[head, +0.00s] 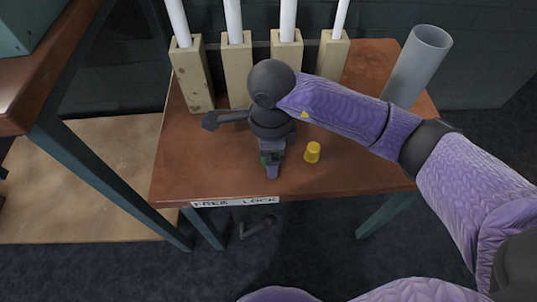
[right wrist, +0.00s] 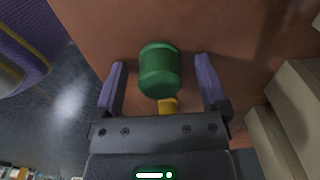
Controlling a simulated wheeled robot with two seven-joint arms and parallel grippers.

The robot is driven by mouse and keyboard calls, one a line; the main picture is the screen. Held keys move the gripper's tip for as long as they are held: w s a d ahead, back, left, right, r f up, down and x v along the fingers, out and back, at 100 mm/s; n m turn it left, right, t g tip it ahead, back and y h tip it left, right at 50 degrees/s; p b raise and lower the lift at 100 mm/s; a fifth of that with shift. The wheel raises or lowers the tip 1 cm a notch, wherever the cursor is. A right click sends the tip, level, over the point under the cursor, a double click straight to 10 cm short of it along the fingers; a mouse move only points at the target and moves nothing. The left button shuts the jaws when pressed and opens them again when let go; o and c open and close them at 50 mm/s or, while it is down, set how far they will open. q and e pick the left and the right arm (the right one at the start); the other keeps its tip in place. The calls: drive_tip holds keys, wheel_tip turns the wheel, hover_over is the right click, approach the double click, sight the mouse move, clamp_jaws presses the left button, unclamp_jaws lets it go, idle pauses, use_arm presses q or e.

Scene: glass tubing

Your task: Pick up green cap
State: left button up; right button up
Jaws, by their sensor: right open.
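The green cap (right wrist: 160,72) shows in the right wrist view above the brown tabletop, a short rounded cylinder. My right gripper (right wrist: 160,62) is open, with one purple finger on each side of the cap and a visible gap to both. In the head view my right gripper (head: 271,171) points down over the front middle of the table. A small patch of green shows at it, but I cannot tell whether that is the cap. The cap is otherwise hidden there. My left gripper is not in view.
A yellow cap (head: 312,152) stands on the table (head: 360,178) right of my right gripper. Wooden blocks (head: 193,85) holding white tubes (head: 234,20) line the back. A grey pipe (head: 417,68) stands at the back right. A label (head: 235,201) marks the front edge.

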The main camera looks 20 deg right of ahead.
drive_tip(key=shift+c, duration=1)
drive_tip(key=c, duration=0.5)
clamp_jaws()
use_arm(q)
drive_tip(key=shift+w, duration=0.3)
use_arm(e)
wheel_tip(320, 180, up, 10)
drive_tip(key=p, duration=0.6)
drive_tip(key=shift+r, duration=0.1)
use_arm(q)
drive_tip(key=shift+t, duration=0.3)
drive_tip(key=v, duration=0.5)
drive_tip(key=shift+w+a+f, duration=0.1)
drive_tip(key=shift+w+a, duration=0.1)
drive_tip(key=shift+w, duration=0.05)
